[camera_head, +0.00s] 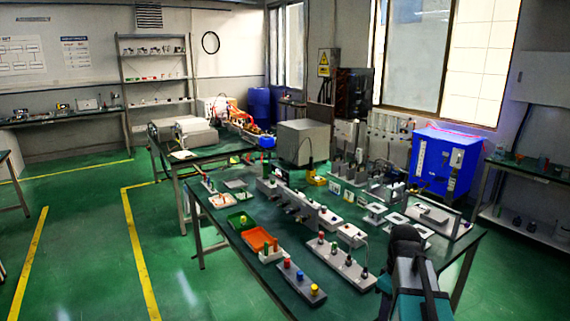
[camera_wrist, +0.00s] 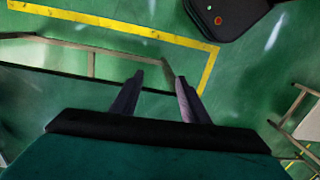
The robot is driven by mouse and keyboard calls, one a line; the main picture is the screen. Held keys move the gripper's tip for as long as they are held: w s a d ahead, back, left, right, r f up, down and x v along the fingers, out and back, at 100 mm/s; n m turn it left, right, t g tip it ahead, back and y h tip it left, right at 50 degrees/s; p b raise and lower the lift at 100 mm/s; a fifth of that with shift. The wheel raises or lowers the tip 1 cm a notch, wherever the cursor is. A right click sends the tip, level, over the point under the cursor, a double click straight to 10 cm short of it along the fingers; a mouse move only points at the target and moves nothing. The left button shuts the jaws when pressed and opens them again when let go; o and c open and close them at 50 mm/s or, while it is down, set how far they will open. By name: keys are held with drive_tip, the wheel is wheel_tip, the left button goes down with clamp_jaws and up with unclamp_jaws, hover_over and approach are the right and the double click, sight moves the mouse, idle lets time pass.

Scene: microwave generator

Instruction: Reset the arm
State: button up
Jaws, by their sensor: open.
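My gripper (camera_wrist: 159,76) shows in the wrist view with its two dark fingers apart and nothing between them. Below the fingers is the green floor (camera_wrist: 240,95) with a yellow line (camera_wrist: 105,22). In the head view my arm rises at the lower right, in front of the right part of the long dark-green worktable (camera_head: 222,222). The finger gap cannot be made out in that view.
The floor at left (camera_head: 80,235) is mostly clear.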

drive_tip(key=s+a+f+g, duration=0.1)
drive_tip(key=s+a+f, duration=0.25)
drive_tip(key=f, duration=0.45)
drive_tip(key=s+a+f+g, duration=0.2)
drive_tip(key=s+f, duration=0.2)
drive_tip(key=f, duration=0.4)
drive_tip(key=s+a+f+g, duration=0.1)
drive_tip(key=s+a+f, duration=0.25)
drive_tip(key=f, duration=0.45)
drive_tip(key=s+a+f+m, duration=0.1)
drive_tip(key=s+f+m, duration=0.2)
drive_tip(key=s+f, duration=0.6)
drive_tip(key=s+a+f+m+g+b, duration=0.1)
drive_tip(key=s+f+m, duration=0.3)
drive_tip(key=s+f, duration=0.6)
drive_tip(key=shift+s+a+f+m, duration=0.2)
drive_tip(key=shift+a+f+m, duration=0.1)
drive_tip(key=shift+a+f, duration=0.35)
drive_tip(key=shift+a+r, duration=0.1)
drive_tip(key=shift+c, duration=0.2)
drive_tip(key=shift+c, duration=1)
